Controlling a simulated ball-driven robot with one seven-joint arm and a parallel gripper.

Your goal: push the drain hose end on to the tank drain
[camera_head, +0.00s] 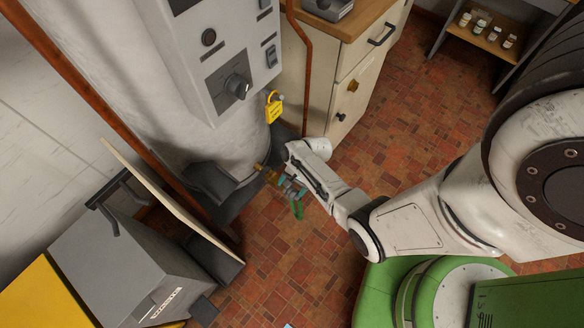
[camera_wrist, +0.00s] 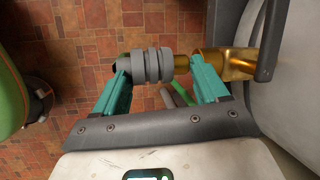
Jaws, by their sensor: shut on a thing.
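The drain hose end (camera_wrist: 152,65) is a grey ribbed cuff with a dark left end. The tank drain (camera_wrist: 228,63) is a brass fitting with a dark lever, at the right in the wrist view; it also shows at the tank's foot in the head view (camera_head: 262,170). The cuff lines up with the brass stub and appears to meet it; I cannot tell how far it is on. My gripper (camera_wrist: 158,68) has teal fingers, shut on the hose end, one finger near the brass. A green hose (camera_wrist: 180,95) shows below, also in the head view (camera_head: 297,209).
The white tank (camera_head: 235,150) stands on a dark base, with a yellow tag (camera_head: 274,110) above the drain. A grey box (camera_head: 115,260) and a leaning board (camera_head: 170,195) are at left. A cabinet (camera_head: 340,85) stands behind. Tiled floor in front is clear.

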